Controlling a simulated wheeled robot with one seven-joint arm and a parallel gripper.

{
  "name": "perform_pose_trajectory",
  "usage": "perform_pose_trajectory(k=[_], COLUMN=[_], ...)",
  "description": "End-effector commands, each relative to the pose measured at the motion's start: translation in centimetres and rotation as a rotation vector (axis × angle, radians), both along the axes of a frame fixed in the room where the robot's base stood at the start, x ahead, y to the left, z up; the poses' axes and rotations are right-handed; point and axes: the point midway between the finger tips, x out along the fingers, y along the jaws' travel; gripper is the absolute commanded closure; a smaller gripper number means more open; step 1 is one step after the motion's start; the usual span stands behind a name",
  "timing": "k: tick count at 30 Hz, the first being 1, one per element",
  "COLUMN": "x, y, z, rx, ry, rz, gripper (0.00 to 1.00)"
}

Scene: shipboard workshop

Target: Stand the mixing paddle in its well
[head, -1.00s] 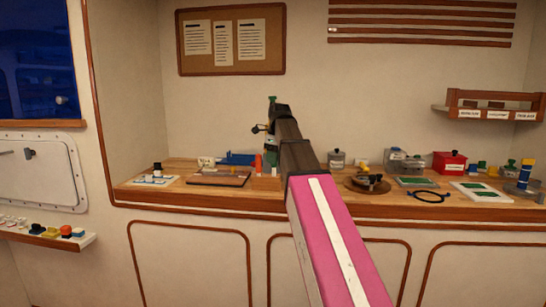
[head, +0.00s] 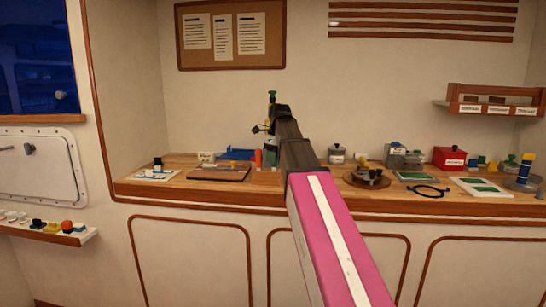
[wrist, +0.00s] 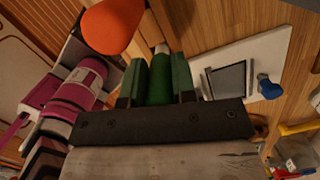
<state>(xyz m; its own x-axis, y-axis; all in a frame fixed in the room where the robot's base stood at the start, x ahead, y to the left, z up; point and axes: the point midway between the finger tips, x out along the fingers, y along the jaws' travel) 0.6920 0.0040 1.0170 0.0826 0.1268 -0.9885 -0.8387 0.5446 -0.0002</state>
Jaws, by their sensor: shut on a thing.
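My gripper (wrist: 156,82) is shut on a green cylinder in the wrist view. I take this to be the handle of the mixing paddle (wrist: 160,78); its lower part is hidden. In the head view my gripper (head: 268,130) is above the back of the counter, partly hidden by my own arm. A thin green piece (head: 272,97) stands up at its top, perhaps part of the held paddle. I cannot make out the well for certain in either view.
An orange cylinder (wrist: 110,25) is close to my gripper's left in the wrist view. A white plate (wrist: 245,65) with a grey square and a blue knob (wrist: 269,87) lies to the right. The wooden counter (head: 210,188) also holds a red box (head: 448,158) and several small items.

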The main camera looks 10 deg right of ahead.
Motion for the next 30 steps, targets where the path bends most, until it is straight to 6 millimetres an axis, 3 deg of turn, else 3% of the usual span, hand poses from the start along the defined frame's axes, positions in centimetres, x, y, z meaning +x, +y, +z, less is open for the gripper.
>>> perform_pose_trajectory(k=[6,7,9,20,30], x=[0.0,0.0,0.0,0.0,-0.3], y=[0.0,0.0,0.0,-0.1,-0.7], z=[-0.5,-0.5,-0.4,-0.1,5.0], rx=[0.0,0.0,0.0,-0.001,0.0], ry=[0.0,0.0,0.0,-0.001,-0.001], rz=[0.0,0.0,0.0,0.0,0.0], gripper=[1.0,0.65,0.45,0.45,0.45])
